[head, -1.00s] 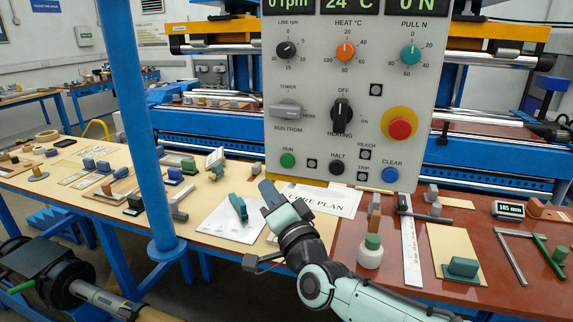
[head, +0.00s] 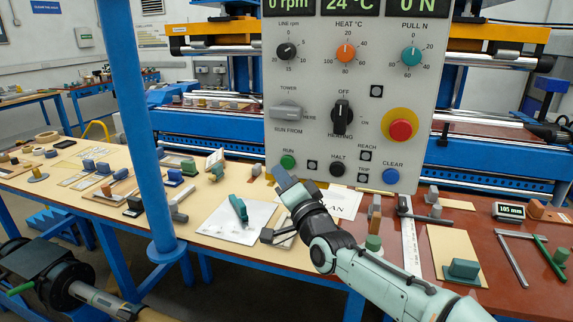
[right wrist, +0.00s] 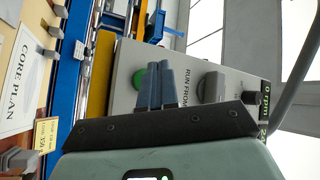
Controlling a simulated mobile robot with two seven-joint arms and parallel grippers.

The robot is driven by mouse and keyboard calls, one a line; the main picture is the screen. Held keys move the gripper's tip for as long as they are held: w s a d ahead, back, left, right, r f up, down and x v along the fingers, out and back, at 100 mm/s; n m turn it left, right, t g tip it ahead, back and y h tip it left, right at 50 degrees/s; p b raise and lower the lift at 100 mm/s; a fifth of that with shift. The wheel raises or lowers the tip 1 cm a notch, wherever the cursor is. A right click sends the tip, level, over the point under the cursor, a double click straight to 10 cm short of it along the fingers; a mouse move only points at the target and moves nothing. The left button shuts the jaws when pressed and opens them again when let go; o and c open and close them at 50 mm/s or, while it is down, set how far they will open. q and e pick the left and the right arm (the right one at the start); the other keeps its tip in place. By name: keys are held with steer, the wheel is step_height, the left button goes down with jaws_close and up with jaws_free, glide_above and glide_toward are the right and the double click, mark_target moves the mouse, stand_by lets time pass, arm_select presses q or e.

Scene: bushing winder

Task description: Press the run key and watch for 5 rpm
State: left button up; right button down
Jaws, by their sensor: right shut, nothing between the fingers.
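The grey control panel (head: 312,100) faces me at the centre of the head view. The green run key (head: 288,161) is at its lower left, under the word RUN. The line display (head: 291,5) at the top reads 0 rpm. My right gripper (head: 280,176) is shut and empty, its tips just below the run key in the head view. In the right wrist view the blue-grey fingers (right wrist: 160,84) point at the panel, beside the green key (right wrist: 140,78), partly covering it. I cannot tell whether they touch it. My left gripper is not in view.
The halt key (head: 337,169), blue clear key (head: 390,176) and red stop button (head: 401,130) are on the same panel. A blue post (head: 150,130) stands left of it. The bench (head: 110,205) below carries papers, blocks and tools.

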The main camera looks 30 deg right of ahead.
mark_target(287, 163)
steer(key=shift+w+d, duration=0.45)
steer(key=shift+d, duration=0.15)
steer(key=shift+d+f+b, duration=0.1)
steer(key=shift+b, duration=0.25)
stand_by(1.4)
steer(key=shift+w+d, duration=0.2)
steer(key=shift+w, duration=0.05)
